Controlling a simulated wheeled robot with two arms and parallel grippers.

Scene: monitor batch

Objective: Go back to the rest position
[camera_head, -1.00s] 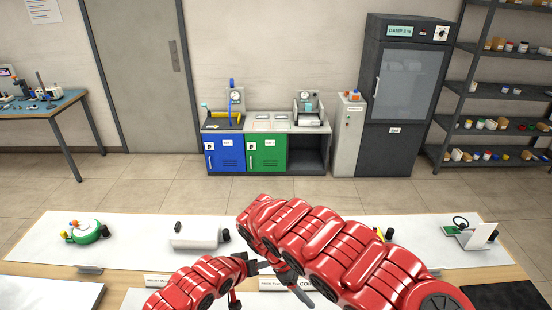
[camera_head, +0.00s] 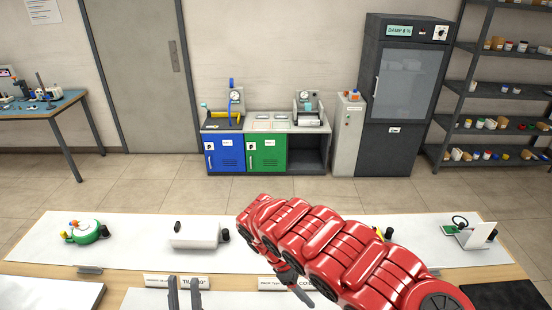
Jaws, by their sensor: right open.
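My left gripper (camera_head: 185,292) shows only as two dark, parallel fingers at the bottom edge, left of centre, with a clear gap and nothing between them. The rest of the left arm is out of view. My red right arm reaches in from the lower right and arches over the table. My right gripper (camera_head: 303,290) hangs below the arm's bend near the bottom centre. It is open, partly hidden by the arm, and no held object shows.
The table's white mat (camera_head: 130,255) carries a green round device (camera_head: 87,232), a white box (camera_head: 194,235) and a white stand (camera_head: 473,236). Label cards (camera_head: 177,281) line the near side. Beyond are a bench with blue (camera_head: 224,155) and green cabinets, and a dark drying cabinet (camera_head: 400,95).

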